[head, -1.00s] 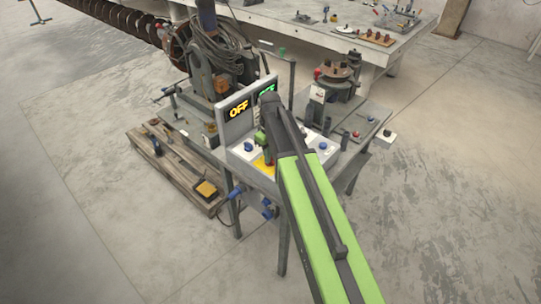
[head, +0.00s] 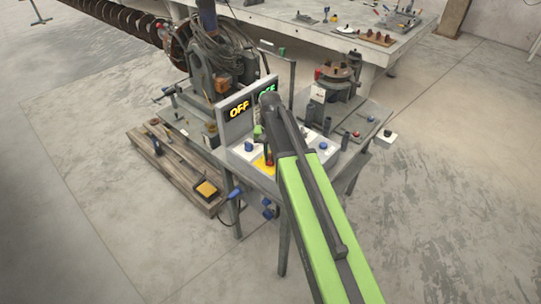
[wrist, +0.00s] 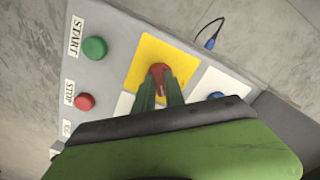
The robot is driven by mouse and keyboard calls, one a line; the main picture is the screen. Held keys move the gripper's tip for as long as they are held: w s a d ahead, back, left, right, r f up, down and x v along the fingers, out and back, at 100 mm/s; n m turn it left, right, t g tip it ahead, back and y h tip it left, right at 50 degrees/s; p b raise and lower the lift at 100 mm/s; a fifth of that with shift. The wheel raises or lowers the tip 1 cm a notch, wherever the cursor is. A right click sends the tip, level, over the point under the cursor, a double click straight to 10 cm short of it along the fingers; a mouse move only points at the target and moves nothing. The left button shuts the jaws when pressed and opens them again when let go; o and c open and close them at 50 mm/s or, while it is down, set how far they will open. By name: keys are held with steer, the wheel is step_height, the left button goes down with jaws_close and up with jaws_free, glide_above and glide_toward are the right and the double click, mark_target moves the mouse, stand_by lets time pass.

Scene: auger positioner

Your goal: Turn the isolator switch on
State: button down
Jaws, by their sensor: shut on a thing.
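The isolator switch (wrist: 159,71) is a red knob on a yellow plate (wrist: 148,52) on the sloped grey control panel. My gripper (wrist: 161,82) is shut on the red knob in the wrist view, its two green fingers on either side and hiding most of it. In the head view the yellow plate (head: 264,164) shows beside my gripper (head: 266,149), and the arm hides part of the panel. A sign board (head: 238,112) behind the panel shows OFF in yellow; a second green sign (head: 268,88) is partly hidden by my arm.
A green START button (wrist: 95,48) and a red STOP button (wrist: 85,102) sit left of the yellow plate. A blue knob (wrist: 216,95) is right of it. A wooden pallet (head: 175,165) lies left of the bench.

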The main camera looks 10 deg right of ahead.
mark_target(270, 157)
steer(key=m, duration=0.4)
steer(key=shift+m, duration=1.7)
steer(key=c, duration=1.4)
jaws_free()
step_height(270, 157, up, 18)
steer(key=p, duration=1.7)
steer(key=shift+f, duration=0.25)
